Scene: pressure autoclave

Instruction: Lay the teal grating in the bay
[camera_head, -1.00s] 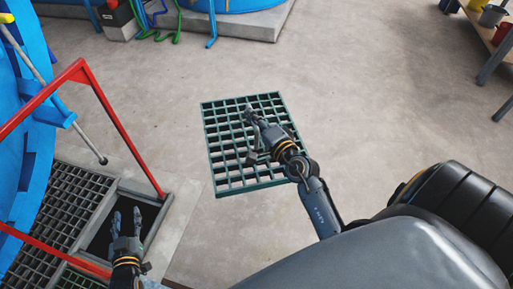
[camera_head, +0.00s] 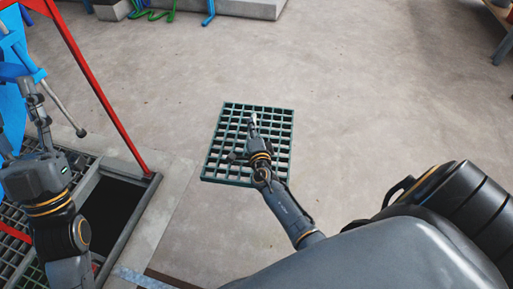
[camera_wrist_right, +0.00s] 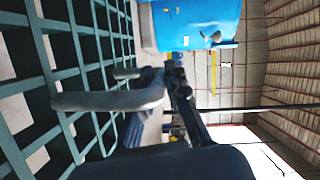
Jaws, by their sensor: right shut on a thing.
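The teal grating (camera_head: 226,160) is a square lattice panel right of the bay in the head view. My right gripper (camera_head: 251,130) is shut on it, over its middle bars. In the right wrist view the grating (camera_wrist_right: 75,58) fills the left side, close to my right gripper's fingers (camera_wrist_right: 122,88). I cannot tell whether the grating is clear of the floor. The bay (camera_head: 108,212) is a dark rectangular opening at the lower left with a grey metal rim. My left gripper (camera_head: 25,115) is open and empty, left of the bay; its forearm hides part of the bay's surroundings.
A red rail (camera_head: 98,85) slopes down to the bay's far right corner. Fixed floor grating (camera_head: 12,222) and a blue structure (camera_head: 12,100) lie at the left. A bench (camera_head: 500,40) stands at the upper right. The concrete floor (camera_head: 370,110) beyond the grating is clear.

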